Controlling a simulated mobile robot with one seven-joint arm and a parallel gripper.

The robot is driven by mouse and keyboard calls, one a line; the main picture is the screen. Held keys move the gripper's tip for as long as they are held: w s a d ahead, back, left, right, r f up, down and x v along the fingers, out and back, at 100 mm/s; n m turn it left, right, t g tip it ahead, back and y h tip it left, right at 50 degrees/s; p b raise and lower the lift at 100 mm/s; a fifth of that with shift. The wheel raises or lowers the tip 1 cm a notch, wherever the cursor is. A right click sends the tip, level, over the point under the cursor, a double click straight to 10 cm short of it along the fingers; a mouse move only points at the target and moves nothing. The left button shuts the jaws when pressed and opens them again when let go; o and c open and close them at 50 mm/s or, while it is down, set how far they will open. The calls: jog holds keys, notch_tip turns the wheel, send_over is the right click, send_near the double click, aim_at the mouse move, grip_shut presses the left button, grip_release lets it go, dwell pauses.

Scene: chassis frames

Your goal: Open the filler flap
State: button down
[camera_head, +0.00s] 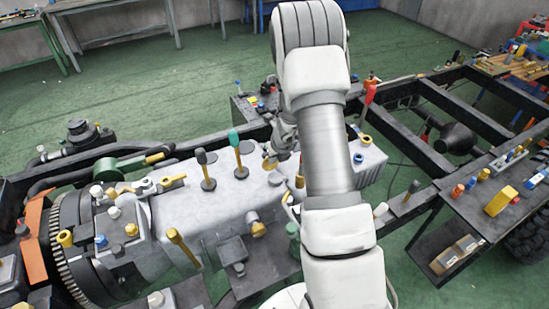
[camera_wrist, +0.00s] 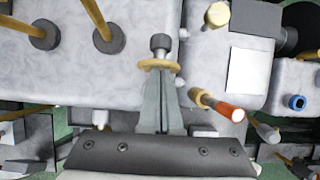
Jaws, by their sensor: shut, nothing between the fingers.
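My gripper (camera_wrist: 160,78) is shut, its narrow grey fingers together and empty. In the wrist view its tips are at or just over a flat yellow ring-like piece (camera_wrist: 147,64) with a grey knob (camera_wrist: 160,42) beyond it. I cannot tell whether the tips touch it. No part is clearly recognisable as the filler flap; this yellow piece is the closest to the fingers. In the head view my gripper (camera_head: 271,156) is low over the right end of the grey transmission casing (camera_head: 218,197), partly hidden by my arm.
An orange-tipped rod (camera_wrist: 230,112) lies right of the fingers. A ribbed grey box (camera_head: 368,160) and black frame rails (camera_head: 455,100) are to the right. A side shelf (camera_head: 520,200) holds several small parts.

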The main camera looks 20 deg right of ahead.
jog(key=shift+w+a+r, duration=0.25)
jog(key=shift+w+r, duration=0.05)
jog(key=shift+w, duration=0.3)
jog(key=shift+r, duration=0.15)
jog(key=s+f+p+v, duration=0.1)
jog(key=p+v, duration=0.4)
jog(key=v, duration=1.2)
jog(key=s+a+r+n+y+b, duration=0.3)
jog(key=s+a+r+n, duration=0.4)
jog(key=a+r+n, duration=0.85)
jog(key=s+d+n+h+b, duration=0.1)
jog(key=s+n+h+b, duration=0.2)
jog(key=s+n, duration=1.2)
jog(key=n, duration=0.5)
jog(key=shift+s+d, duration=0.2)
jog(key=shift+s, duration=0.2)
